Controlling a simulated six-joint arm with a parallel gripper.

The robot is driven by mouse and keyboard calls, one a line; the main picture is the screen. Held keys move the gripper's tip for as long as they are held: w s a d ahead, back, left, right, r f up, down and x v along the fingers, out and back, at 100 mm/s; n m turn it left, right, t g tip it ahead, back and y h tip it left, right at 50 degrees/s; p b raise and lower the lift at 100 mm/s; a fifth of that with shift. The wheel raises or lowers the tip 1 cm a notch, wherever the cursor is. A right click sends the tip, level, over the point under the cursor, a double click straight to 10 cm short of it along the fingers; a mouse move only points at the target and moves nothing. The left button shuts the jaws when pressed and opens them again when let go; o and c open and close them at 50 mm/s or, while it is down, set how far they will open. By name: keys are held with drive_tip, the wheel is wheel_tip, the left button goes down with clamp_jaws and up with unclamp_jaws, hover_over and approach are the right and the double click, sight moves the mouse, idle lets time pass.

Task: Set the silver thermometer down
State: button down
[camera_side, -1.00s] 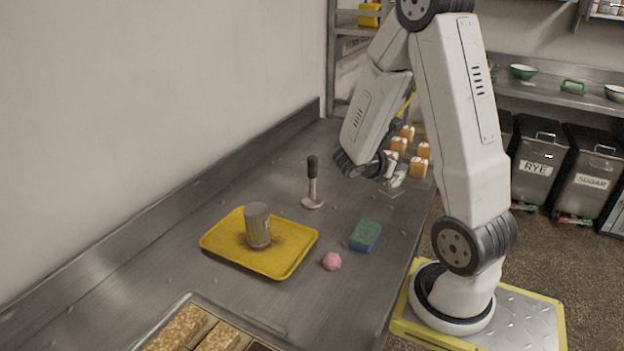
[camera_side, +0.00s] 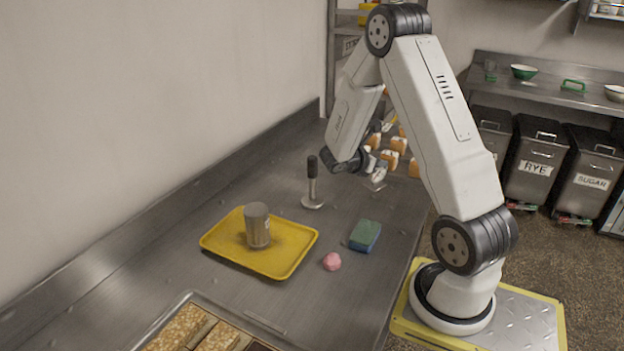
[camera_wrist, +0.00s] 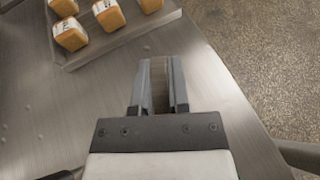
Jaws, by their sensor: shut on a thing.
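My gripper (camera_side: 379,177) hangs over the far right part of the steel counter, partly hidden by my wrist in the side view. In the wrist view my gripper (camera_wrist: 158,85) has its two fingers around a narrow grey-brown thing (camera_wrist: 159,84) that fills the gap between them. I take it for the silver thermometer, though its shape is mostly hidden. It is held, and its height above the counter is hard to tell.
A black-handled tool (camera_side: 312,184), yellow tray (camera_side: 285,262) with a metal can (camera_side: 257,226), sponge (camera_side: 365,236) and pink lump (camera_side: 332,261) stand nearer. Bare counter (camera_wrist: 95,105) lies left of the gripper.

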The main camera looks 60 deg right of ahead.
drive_tip(key=w+d+f, duration=0.3)
drive_tip(key=f, duration=0.2)
drive_tip(key=shift+f, duration=0.15)
drive_tip(key=shift+w+d+f, duration=0.1)
drive_tip(key=shift+w+d, duration=0.05)
drive_tip(key=shift+w+d+f, duration=0.1)
drive_tip(key=shift+f, duration=1.65)
drive_tip(key=shift+f, duration=0.15)
drive_tip(key=c, duration=0.6)
unclamp_jaws()
drive_tip(key=shift+r, duration=0.2)
drive_tip(key=v, duration=1.2)
